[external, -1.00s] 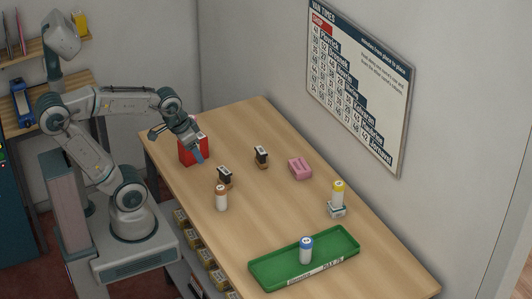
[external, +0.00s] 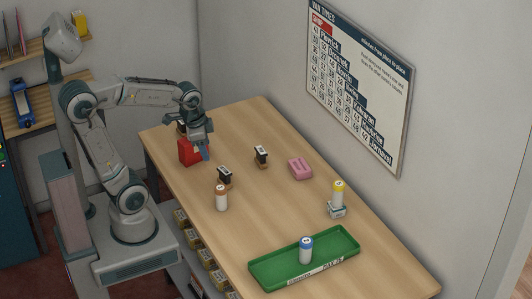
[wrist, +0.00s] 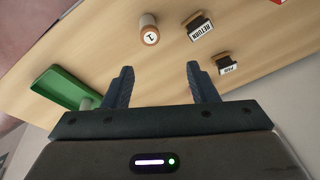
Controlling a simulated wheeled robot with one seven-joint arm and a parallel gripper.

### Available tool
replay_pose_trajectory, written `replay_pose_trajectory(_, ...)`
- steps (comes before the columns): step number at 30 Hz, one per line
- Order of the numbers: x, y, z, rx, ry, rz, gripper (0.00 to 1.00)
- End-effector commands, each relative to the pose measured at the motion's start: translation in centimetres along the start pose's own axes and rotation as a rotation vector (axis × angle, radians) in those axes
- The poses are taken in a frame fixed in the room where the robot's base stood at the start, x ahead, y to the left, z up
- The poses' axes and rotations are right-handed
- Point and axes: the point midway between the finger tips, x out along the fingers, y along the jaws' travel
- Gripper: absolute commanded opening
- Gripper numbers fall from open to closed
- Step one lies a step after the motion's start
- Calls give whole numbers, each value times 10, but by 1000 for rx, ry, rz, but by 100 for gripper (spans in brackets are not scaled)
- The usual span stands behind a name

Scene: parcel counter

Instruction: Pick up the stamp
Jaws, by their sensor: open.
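Two black stamps with wooden bases and white labels stand on the table. The one reading RETURN (wrist: 200,30) is the nearer stamp (external: 224,176) in the external view, beside the brown-capped bottle. The other stamp (wrist: 227,68), its short label too small to read surely, stands farther back (external: 261,156) in the external view. My gripper (external: 205,154) is above the table by the red box, apart from both stamps. In the wrist view its open fingers (wrist: 159,70) have nothing between them, and both stamps lie beyond and to the right of the fingertips.
A red box (external: 188,153) stands close to my gripper. A brown-capped bottle (external: 221,199), a pink block (external: 300,168) and a yellow-capped bottle (external: 338,195) on a small white base stand around. A green tray (external: 272,277) holds a blue-capped bottle (external: 306,252). Bare tabletop lies between them.

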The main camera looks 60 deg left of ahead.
Motion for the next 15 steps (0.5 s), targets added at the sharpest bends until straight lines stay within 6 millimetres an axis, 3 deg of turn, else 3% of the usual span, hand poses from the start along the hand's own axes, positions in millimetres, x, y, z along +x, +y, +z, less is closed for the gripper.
replay_pose_trajectory(7, 48, -46, -18, 427, -93, 65, 53)
replay_pose_trajectory(15, 97, -88, -26, 834, -123, 173, 53)
